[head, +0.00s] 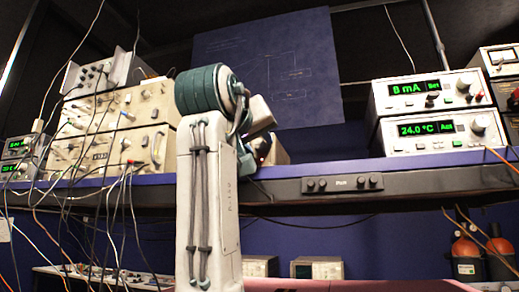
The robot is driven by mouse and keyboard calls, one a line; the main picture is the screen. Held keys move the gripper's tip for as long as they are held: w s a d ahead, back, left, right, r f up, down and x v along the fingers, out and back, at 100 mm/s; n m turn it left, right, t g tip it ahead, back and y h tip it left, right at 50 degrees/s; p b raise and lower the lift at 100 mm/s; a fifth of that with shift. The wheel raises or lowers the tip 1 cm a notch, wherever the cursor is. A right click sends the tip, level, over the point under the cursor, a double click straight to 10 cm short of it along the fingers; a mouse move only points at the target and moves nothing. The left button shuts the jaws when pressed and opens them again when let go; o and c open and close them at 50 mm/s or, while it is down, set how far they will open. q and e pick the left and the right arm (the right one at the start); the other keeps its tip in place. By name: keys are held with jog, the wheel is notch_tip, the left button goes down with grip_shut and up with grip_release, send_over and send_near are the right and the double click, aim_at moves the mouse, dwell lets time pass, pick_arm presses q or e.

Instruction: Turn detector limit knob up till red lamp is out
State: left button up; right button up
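My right arm stands upright in the middle of the head view, in front of the shelf. My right gripper (262,146) is mostly hidden behind it, and I cannot see its fingers well enough to tell open from shut. My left gripper is out of view. I cannot tell which unit is the detector, and I see no lamp clearly lit red. At the right, an upper unit (428,93) reads "8 mA Set" and has a knob (475,86). Below it, a unit (441,131) reads "24.0 °C Act" and has a knob (479,125).
Beige instruments (120,145) with knobs and many hanging cables stand at the left of the shelf (420,180). A meter unit (500,60) is at the far right. The shelf's front edge spans the view behind my arm.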

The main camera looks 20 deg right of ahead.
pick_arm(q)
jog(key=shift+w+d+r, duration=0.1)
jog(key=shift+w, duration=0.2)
pick_arm(e)
jog(key=shift+r, duration=0.1)
grip_shut()
jog(key=shift+m, duration=0.3)
jog(key=shift+m+p, duration=0.5)
jog(key=shift+m, duration=0.3)
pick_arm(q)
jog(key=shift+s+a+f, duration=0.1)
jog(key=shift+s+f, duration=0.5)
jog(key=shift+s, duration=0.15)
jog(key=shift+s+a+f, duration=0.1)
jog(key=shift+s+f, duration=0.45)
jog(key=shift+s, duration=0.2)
pick_arm(e)
jog(key=shift+m, duration=0.7)
grip_release()
